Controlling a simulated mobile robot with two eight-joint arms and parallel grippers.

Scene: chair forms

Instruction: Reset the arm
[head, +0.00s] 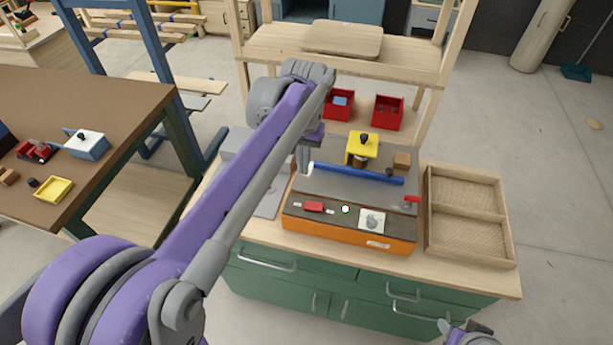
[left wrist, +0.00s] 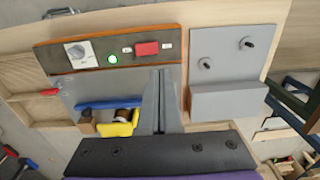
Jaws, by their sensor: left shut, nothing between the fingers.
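My left arm reaches in from the lower left of the head view. Its gripper (head: 303,158) points down at the left end of the orange-based machine (head: 395,238), partly hidden by the arm. In the left wrist view the gripper's grey fingers (left wrist: 159,100) are together with nothing between them, over the machine's left side; contact cannot be judged. The machine has a blue bar (head: 358,174), a yellow clamp-like part (head: 362,147), a lit green button (head: 345,209) and a red switch (head: 313,207). Part of my right arm's end (head: 468,335) shows at the bottom edge; its fingers are hidden.
A divided wooden tray (head: 429,215) lies right of the machine. A grey fixture with two pegs (left wrist: 226,55) lies on its other side. Two red bins (head: 387,113) stand behind, under a wooden shelf (head: 280,47). A brown table (head: 110,100) is at left. Open floor lies right.

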